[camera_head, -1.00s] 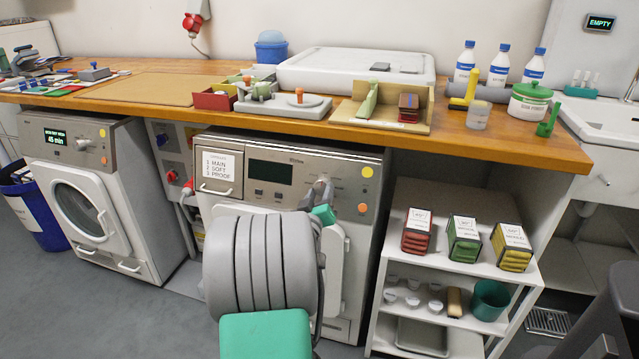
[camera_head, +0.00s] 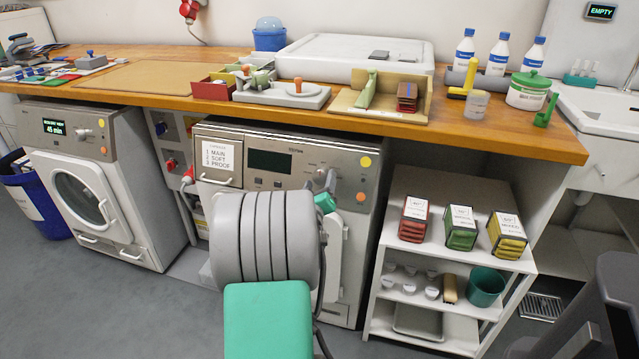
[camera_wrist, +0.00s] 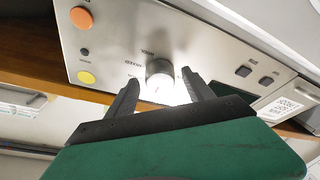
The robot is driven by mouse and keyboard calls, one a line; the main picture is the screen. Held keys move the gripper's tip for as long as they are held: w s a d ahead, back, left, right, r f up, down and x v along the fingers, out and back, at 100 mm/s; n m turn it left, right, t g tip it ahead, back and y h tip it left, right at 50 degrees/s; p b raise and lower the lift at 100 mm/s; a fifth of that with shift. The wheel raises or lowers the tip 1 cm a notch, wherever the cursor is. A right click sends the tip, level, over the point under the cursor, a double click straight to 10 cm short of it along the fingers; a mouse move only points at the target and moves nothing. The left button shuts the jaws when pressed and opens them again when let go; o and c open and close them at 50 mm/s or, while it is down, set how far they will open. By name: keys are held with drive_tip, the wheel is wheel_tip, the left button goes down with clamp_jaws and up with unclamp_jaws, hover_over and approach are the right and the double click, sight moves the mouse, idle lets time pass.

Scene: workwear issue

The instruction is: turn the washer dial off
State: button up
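The washer (camera_head: 318,163) is the middle machine under the counter, with a dark display and a dial on its panel. In the wrist view its round silver dial (camera_wrist: 159,70) sits on the panel with printed labels around it, brightly lit below. My gripper (camera_wrist: 160,80) is open, one dark finger on each side of the dial. Gaps show between the fingers and the dial, and I see no clear contact. In the head view my gripper (camera_head: 325,184) is at the panel's right part and mostly hides the dial. The dial's exact setting is hard to read.
An orange button (camera_wrist: 81,17) and a yellow button (camera_wrist: 86,77) sit beside the dial. A second machine (camera_head: 75,190) with a lit display stands at left. A white shelf (camera_head: 455,190) with coloured boxes stands at right. The wooden counter (camera_head: 150,97) runs above.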

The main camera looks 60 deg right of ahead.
drive_tip(key=shift+a, duration=0.1)
drive_tip(key=v, duration=0.7)
drive_tip(key=shift+a, duration=0.35)
drive_tip(key=shift+s+r, duration=0.1)
drive_tip(key=shift+s, duration=0.05)
drive_tip(key=w+a+r+n+t+y+p, duration=0.1)
drive_tip(key=w+a+r+y+p, duration=0.45)
drive_tip(key=w+a+p, duration=0.4)
drive_tip(key=w+a+r+n+t+y+p, duration=0.1)
drive_tip(key=w+a+r+y+p, duration=0.5)
drive_tip(key=a, duration=0.6)
drive_tip(key=s+a+r+n+g+y+p, duration=0.1)
drive_tip(key=s+a+r+n+y+p, duration=0.1)
drive_tip(key=a, duration=0.7)
drive_tip(key=s+a+r+n+g+y+p, duration=0.1)
drive_tip(key=a+r+p, duration=0.3)
drive_tip(key=a, duration=0.5)
drive_tip(key=s+a+r+n+g+y+p, duration=0.1)
drive_tip(key=s+a+r+n+y+p, duration=0.2)
drive_tip(key=a, duration=0.6)
drive_tip(key=shift+s+r+g, duration=0.35)
drive_tip(key=shift+s+g, duration=0.05)
drive_tip(key=shift+s, duration=0.05)
